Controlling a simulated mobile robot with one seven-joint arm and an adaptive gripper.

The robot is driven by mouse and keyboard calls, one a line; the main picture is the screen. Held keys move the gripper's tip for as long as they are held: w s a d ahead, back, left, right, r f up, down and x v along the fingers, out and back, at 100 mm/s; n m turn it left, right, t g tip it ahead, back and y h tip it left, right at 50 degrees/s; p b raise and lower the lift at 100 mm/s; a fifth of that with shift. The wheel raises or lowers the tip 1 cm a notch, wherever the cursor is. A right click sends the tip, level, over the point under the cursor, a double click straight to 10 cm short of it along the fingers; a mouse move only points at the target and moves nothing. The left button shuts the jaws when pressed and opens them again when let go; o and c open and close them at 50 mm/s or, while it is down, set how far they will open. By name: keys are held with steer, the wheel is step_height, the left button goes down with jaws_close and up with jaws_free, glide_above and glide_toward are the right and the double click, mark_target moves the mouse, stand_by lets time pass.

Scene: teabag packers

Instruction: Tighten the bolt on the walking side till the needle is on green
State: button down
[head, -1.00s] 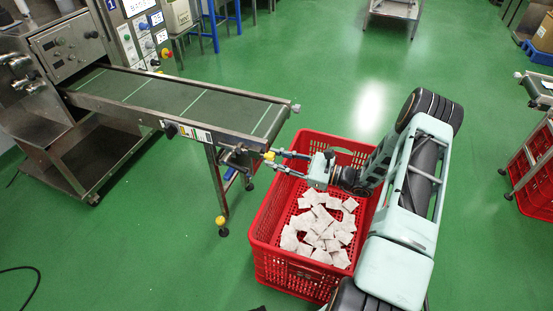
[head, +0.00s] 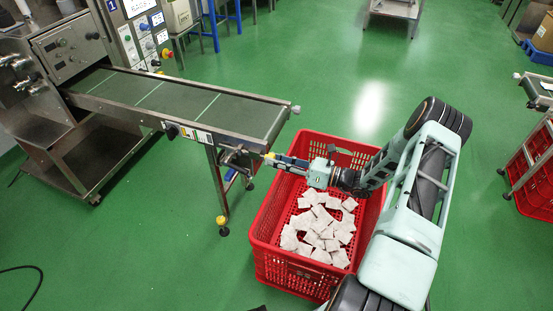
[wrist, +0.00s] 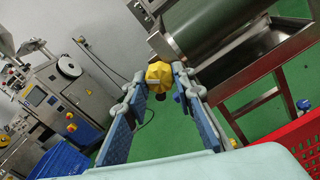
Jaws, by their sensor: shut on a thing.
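A yellow bolt knob (wrist: 159,75) sits at the end of the conveyor, between my fingertips in the wrist view. In the head view only a small bit of yellow (head: 268,156) shows at the tips. My gripper (head: 270,159) is shut on the knob; in the wrist view both blue-padded fingers (wrist: 159,82) reach it from either side. The conveyor (head: 190,98) carries a coloured scale strip (head: 203,136) on its near side rail, beside a black round part (head: 171,131). I cannot make out a needle or its position.
A red crate (head: 262,262) with several white teabags (head: 322,232) stands under my arm. A conveyor leg with a yellow foot (head: 222,222) stands left of the crate. A machine cabinet (head: 62,45) stands at the left.

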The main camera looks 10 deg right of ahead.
steer(key=shift+s+m+p, duration=0.1)
steer(key=shift+m+p, duration=0.7)
steer(key=shift+m, duration=4.2)
steer(key=c, duration=1.6)
jaws_free()
steer(key=v, duration=1.2)
